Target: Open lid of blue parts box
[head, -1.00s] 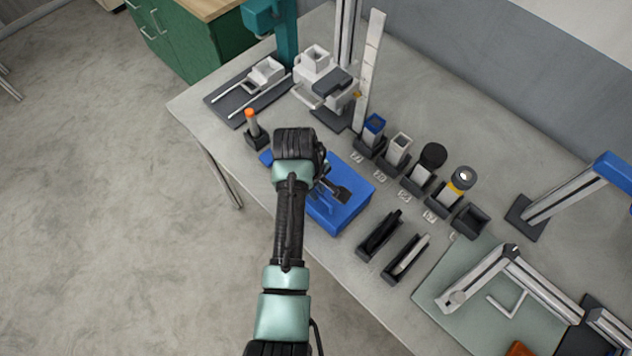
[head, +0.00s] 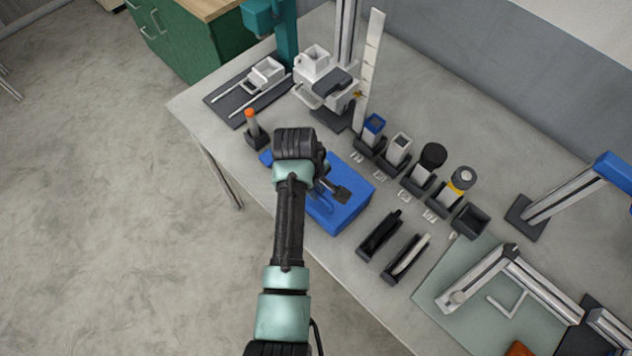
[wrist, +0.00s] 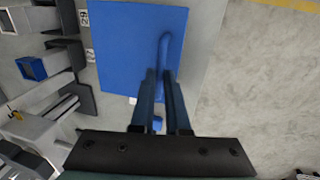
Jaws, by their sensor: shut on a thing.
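The blue parts box (head: 352,207) stands near the front edge of the grey workbench. Its lid lies flat on top, as far as I can see, and fills the upper middle of the wrist view (wrist: 120,60). A raised blue handle (wrist: 164,45) runs along the lid toward my gripper. My gripper (wrist: 162,76) is over the box, with its two fingers shut on the near end of the handle. In the head view, my wrist hides the left part of the box, and the gripper (head: 338,190) shows only partly.
An orange-tipped tool in a dark holder (head: 252,132) stands left of the box. Several dark holders with bottles and blocks (head: 398,150) line up behind it. Two black trays (head: 380,236) lie to its right. Open floor (head: 110,220) is in front of the bench.

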